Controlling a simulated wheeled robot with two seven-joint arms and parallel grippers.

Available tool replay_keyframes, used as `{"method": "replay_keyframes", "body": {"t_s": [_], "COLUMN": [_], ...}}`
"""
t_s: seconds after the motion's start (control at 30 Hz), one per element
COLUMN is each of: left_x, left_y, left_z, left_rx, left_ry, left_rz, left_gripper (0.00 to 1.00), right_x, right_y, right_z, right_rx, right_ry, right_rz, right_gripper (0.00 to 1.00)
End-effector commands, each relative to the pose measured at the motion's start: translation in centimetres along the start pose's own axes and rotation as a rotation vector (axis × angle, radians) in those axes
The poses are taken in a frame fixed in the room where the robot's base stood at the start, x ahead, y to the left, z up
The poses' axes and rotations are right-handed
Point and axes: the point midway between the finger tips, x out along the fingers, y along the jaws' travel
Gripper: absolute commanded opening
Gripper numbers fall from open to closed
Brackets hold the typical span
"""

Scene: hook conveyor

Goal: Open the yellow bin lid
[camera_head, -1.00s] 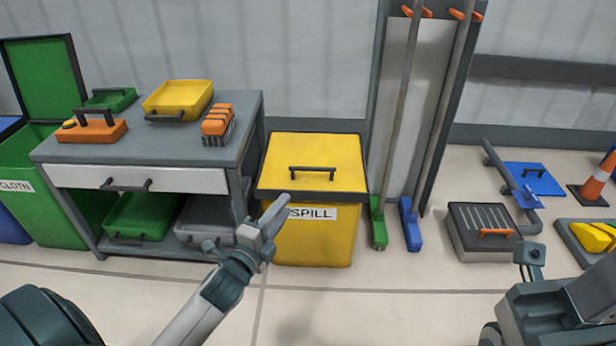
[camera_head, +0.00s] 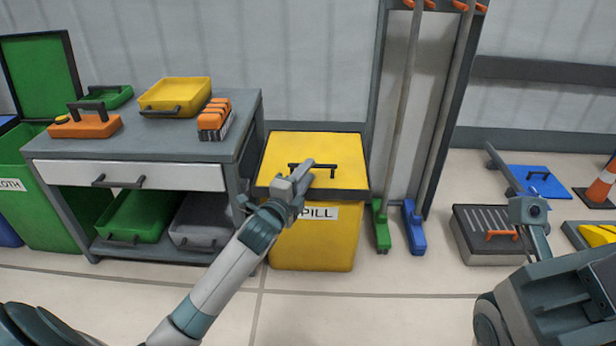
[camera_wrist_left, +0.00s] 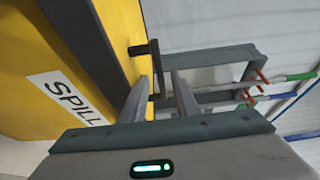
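The yellow bin (camera_head: 312,243) with a SPILL label stands on the floor, and its yellow lid (camera_head: 345,150) lies flat and closed. A black bar handle (camera_head: 328,167) sits on the lid. My left gripper (camera_head: 306,170) is over the front of the lid, at the left part of the handle, and hides part of the label. In the left wrist view, the two fingers (camera_wrist_left: 158,85) are spread apart, with the dark handle (camera_wrist_left: 145,48) just beyond and between them. I cannot tell whether they touch it.
A grey workbench (camera_head: 150,150) with trays stands close on the left. A rack with a green brush (camera_head: 381,228) and a blue brush (camera_head: 414,230) stands close on the right. A grey slotted box (camera_head: 486,240) is further right. The floor in front is clear.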

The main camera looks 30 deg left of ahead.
Motion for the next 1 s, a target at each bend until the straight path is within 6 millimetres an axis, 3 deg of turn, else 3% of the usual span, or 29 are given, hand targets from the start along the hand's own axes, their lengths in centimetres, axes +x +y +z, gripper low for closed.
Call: {"method": "replay_keyframes", "body": {"t_s": [0.2,0.5,0.63,1.0], "left_x": [1.09,1.15,1.14,1.15], "left_y": [-0.01,-0.05,-0.04,-0.25], "left_z": [0.02,0.01,0.01,0.02], "left_rx": [-0.001,0.0,0.0,-0.002], "left_ry": [0.0,0.0,0.0,0.0], "left_rz": [0.0,0.0,0.0,0.004], "left_gripper": [0.28,0.28,0.0,0.0], "right_x": [0.38,0.37,0.28,0.52], "right_y": [-0.25,-0.26,-0.25,-0.2], "right_z": [-0.53,-0.51,-0.48,-0.33], "right_rx": [0.01,0.011,0.01,0.008], "right_ry": [0.032,0.032,0.029,0.025], "right_rz": [0.0,-0.002,-0.002,-0.004], "right_gripper": [0.31,0.31,0.31,0.31]}}
